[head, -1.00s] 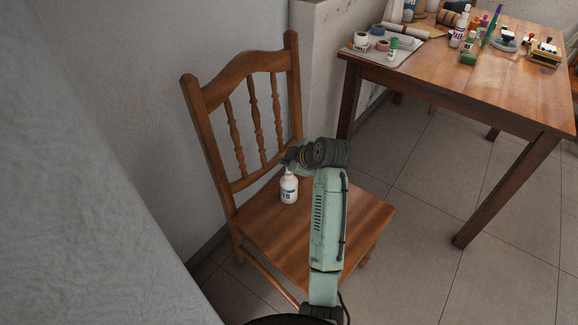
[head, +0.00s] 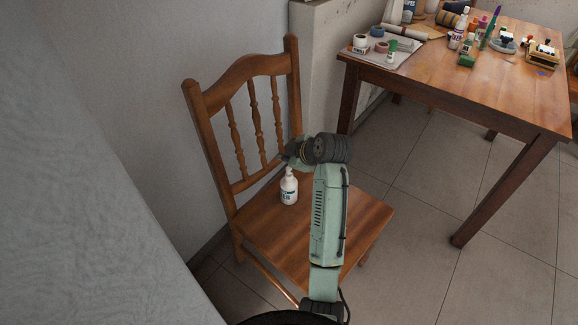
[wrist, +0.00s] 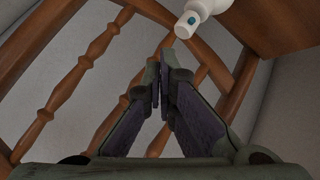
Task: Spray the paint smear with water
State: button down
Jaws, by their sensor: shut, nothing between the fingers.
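A white bottle (head: 289,188) with a nozzle top and dark lettering stands upright on the wooden chair's seat (head: 262,232). Its white nozzle, with a teal dot, shows at the top of the wrist view (wrist: 190,22). My gripper (wrist: 161,84) is shut and empty, its fingertips apart from the bottle. In the head view my gripper (head: 285,158) is just above and behind the bottle, partly hidden by my wrist. A small blue mark (head: 541,73) lies on the wooden table's right part; I cannot tell whether it is the paint smear.
The chair's spindled back (head: 255,115) stands close behind my gripper. The wooden table (head: 480,88) at the right carries tape rolls, bottles and several craft items. A grey wall (head: 110,150) borders the chair on the left. Tiled floor (head: 410,205) is clear between chair and table.

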aim_at(287, 170)
notch_tip(287, 170, up, 5)
jog(key=p, duration=0.3)
jog(key=shift+r, duration=0.1)
dwell(1.8)
